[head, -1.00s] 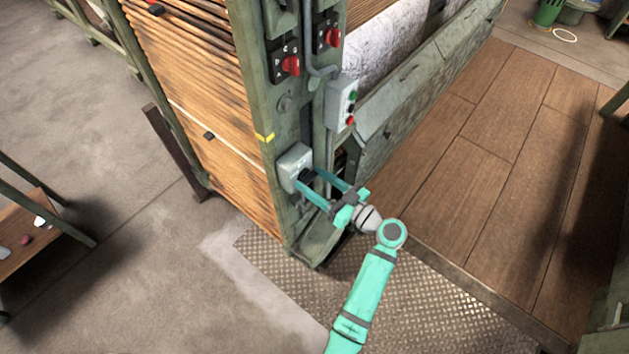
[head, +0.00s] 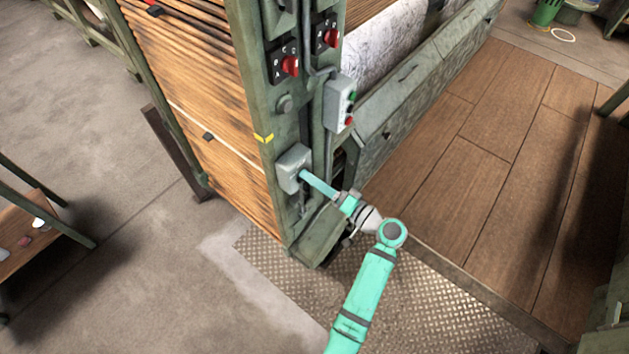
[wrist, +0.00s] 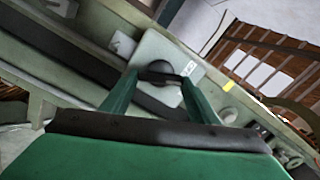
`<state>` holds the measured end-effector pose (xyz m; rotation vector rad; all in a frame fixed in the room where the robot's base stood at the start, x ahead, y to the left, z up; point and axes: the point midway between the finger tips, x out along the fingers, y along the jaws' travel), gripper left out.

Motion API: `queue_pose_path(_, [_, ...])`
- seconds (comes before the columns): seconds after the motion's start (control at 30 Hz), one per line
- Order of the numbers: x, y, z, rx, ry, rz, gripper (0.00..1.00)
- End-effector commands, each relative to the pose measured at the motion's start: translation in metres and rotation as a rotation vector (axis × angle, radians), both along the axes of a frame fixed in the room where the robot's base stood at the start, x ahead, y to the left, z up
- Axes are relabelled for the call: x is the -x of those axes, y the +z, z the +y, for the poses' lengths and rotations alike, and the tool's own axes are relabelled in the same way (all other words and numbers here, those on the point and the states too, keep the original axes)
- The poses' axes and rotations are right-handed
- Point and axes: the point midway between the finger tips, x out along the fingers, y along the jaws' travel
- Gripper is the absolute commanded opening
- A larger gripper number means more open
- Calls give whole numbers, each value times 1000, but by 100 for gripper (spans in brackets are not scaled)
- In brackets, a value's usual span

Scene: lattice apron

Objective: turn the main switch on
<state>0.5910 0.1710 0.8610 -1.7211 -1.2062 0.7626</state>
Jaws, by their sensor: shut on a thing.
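The main switch is a grey box (head: 294,168) low on the green machine post. It also shows in the wrist view as a pale plate (wrist: 158,48) with a dark knob (wrist: 160,68) and a small white label beside it. My gripper (head: 304,175) reaches the front of the box from the lower right. In the wrist view its two teal fingers (wrist: 160,78) sit on either side of the knob, shut on its bar. In the head view the fingers are seen nearly edge-on and hide the knob. I cannot read the label.
Stacked wooden slats (head: 200,100) stand left of the post. Plank flooring (head: 470,170) lies to the right, clear.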

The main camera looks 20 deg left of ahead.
Motion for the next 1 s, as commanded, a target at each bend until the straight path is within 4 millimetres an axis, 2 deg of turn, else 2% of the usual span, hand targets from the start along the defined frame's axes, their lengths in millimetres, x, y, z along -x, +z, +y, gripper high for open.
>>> queue_pose_path(0.2, [0, -1, -1, -64, 0, 177, 32])
queue_pose_path(0.5, [0, -2, -1, -127, 0, 350, 32])
queue_pose_path(1.0, [0, -3, -1, -157, -1, 434, 32])
